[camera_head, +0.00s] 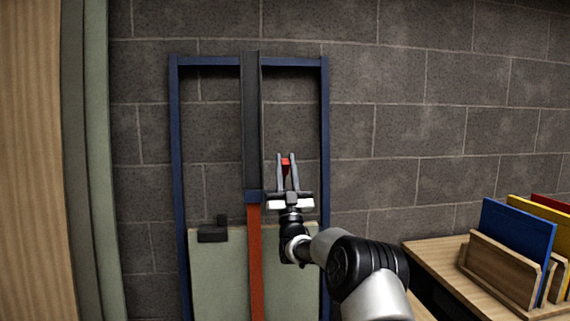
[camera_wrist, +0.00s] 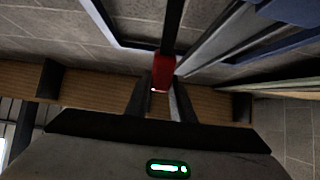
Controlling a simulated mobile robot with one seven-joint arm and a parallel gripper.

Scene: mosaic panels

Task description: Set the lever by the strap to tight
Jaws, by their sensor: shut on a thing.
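The strap runs down the middle of a blue upright frame (camera_head: 325,120). Its upper part is a dark band (camera_head: 251,110) and its lower part an orange-red band (camera_head: 256,260), meeting at a dark blue piece (camera_head: 253,197). My gripper (camera_head: 287,157) is just right of the strap, fingers pointing up in the head view. It is shut on the red end of the lever (camera_head: 286,166). In the wrist view this red end (camera_wrist: 163,68) sits between my fingers, with a dark bar (camera_wrist: 173,25) running away from it. The lever's mount and any markings cannot be made out.
A pale green panel (camera_head: 221,275) with a small dark block (camera_head: 212,234) stands in the lower frame. A grey block wall (camera_head: 420,100) is behind. At the right, a wooden table (camera_head: 440,257) carries a rack (camera_head: 500,270) of coloured panels (camera_head: 518,240).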

